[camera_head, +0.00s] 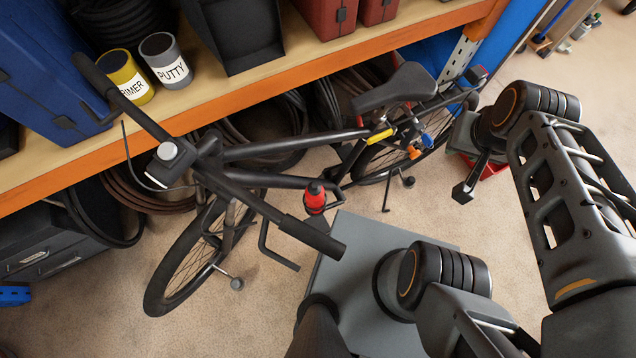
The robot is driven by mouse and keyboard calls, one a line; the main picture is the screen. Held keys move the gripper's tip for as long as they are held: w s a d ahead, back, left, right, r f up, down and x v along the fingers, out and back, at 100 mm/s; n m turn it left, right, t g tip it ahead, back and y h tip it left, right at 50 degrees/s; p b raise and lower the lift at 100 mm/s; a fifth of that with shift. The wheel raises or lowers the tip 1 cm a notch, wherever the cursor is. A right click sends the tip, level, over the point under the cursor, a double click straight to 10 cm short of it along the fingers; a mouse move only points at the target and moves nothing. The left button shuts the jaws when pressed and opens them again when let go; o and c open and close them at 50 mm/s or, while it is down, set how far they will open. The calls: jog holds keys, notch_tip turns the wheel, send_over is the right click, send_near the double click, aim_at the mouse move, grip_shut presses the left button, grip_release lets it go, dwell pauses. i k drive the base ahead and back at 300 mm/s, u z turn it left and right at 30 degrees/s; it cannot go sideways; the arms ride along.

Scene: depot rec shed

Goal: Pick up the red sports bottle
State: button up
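The red sports bottle (315,198) has a black and red cap and stands roughly upright against the black bicycle (262,150), just below its frame tubes. Whether it sits in a holder on the frame cannot be made out. The grip of the handlebar passes just in front of its lower end. My gripper (466,188) is at the right, beyond the upper end of my arm, well apart from the bottle. Only a dark fingertip-like part of it shows clearly, so its opening is hidden. Nothing is seen held in it.
An orange-edged shelf (250,82) runs behind the bicycle, bearing a yellow primer can (132,82), a grey putty can (167,62) and bins. Coiled hoses (130,195) lie beneath.

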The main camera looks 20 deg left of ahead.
aim_at(314, 193)
jog(key=u, duration=2.1)
jog(key=k, duration=0.75)
jog(key=u, duration=0.7)
jog(key=k, duration=0.45)
jog(key=u, duration=1.3)
jog(key=i, duration=0.75)
jog(key=z, duration=0.75)
jog(key=i, duration=0.5)
jog(key=z, duration=0.6)
